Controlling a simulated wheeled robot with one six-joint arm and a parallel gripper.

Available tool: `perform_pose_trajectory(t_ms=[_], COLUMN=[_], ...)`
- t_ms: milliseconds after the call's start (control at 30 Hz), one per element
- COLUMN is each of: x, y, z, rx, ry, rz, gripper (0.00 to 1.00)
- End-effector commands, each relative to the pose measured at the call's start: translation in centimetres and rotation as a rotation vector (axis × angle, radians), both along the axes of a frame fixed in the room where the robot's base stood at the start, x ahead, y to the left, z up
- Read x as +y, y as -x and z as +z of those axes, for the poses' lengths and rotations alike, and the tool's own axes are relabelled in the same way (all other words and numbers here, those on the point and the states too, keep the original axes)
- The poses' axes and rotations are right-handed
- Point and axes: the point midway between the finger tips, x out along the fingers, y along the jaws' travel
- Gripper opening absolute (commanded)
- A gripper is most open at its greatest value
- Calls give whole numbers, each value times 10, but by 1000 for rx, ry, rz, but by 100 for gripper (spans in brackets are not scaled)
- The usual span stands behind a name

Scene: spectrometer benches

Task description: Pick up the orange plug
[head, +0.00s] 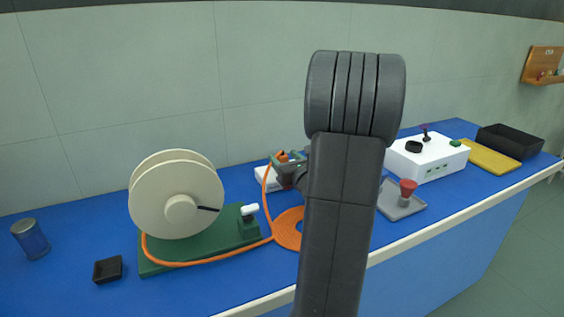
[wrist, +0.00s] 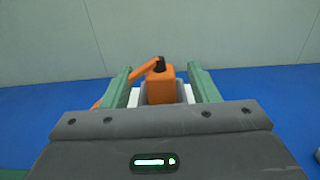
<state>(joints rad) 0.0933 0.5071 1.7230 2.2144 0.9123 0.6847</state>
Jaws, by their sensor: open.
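The orange plug (wrist: 160,88) is an upright block with a black piece on top, and an orange cable runs from it to the left in the wrist view. It sits in or against a grey and white holder (wrist: 183,92), its lower part hidden by my gripper's body. My gripper (wrist: 159,70) is open, with one green finger on each side of the plug and a visible gap on both sides. In the head view the plug (head: 283,156) shows small between the fingers of my gripper (head: 286,158), partly hidden by my arm.
A cream cable reel (head: 176,190) on a green base (head: 200,250) stands at left, its orange cable coiled (head: 288,232) on the blue bench. A white box (head: 428,160), grey tray with red piece (head: 402,205), yellow mat (head: 490,160) and black bin (head: 510,143) are right.

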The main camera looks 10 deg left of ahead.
Motion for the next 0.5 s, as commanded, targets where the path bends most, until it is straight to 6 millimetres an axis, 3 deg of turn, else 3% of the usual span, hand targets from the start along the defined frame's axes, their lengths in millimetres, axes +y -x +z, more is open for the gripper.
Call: perform_pose_trajectory(t_ms=[133,367,500], x=[0,0,0], y=[0,0,0], z=[0,0,0], rx=[0,0,-1], ry=[0,0,-1], rz=[0,0,0], gripper=[53,7,6])
